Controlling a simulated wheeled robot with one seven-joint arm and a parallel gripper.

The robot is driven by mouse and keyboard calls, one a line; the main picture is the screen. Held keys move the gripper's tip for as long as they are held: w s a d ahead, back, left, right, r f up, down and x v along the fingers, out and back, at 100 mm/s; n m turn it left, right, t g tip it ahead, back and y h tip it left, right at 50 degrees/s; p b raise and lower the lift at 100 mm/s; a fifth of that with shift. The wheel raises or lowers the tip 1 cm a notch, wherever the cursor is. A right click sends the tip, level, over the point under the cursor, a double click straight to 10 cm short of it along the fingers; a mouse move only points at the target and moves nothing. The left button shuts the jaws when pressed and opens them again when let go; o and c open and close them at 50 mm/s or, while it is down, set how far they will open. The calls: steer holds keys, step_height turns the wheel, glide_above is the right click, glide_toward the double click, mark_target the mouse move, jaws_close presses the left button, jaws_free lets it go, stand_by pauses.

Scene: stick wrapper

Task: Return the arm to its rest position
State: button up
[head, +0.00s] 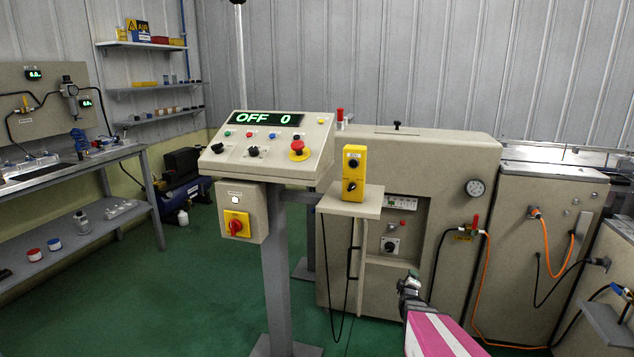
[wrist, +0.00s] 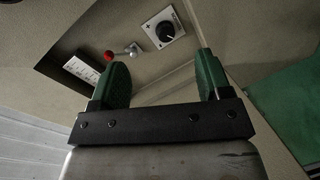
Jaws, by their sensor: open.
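My gripper (head: 412,277) is at the lower middle right of the head view, at the end of my pink and white arm, in front of the beige machine (head: 455,165). In the wrist view my gripper (wrist: 163,75) shows two green fingers wide apart with nothing between them. Beyond the fingers, the machine's recessed panel holds a black knob (wrist: 165,31) on a white plate and a red-tipped lever (wrist: 110,55). The fingers look apart from the panel, but the exact distance cannot be told.
A control console (head: 268,145) reading "OFF 0" stands left of my gripper on a grey post. A yellow control box (head: 354,173) sits on a small shelf with a hanging black cable. Orange hoses (head: 486,290) run at the right. Green floor (head: 170,290) is open at left.

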steer(key=s+a+r+m+g+y, duration=0.1)
steer(key=s+a+r+m+g, duration=0.1)
steer(key=s+a+g, duration=0.3)
steer(key=s+a+r+m+g+y, duration=0.1)
steer(key=s+a+m+g, duration=0.4)
steer(key=s, duration=0.5)
steer(key=s+a+r+m+g+y, duration=0.2)
steer(key=s+a+r+m+g, duration=0.1)
steer(key=s+a, duration=0.5)
steer(key=shift+s+a+r+m+g, duration=0.2)
steer(key=shift+r+m+g, duration=0.3)
steer(key=shift+g, duration=0.7)
steer(key=shift+r, duration=0.1)
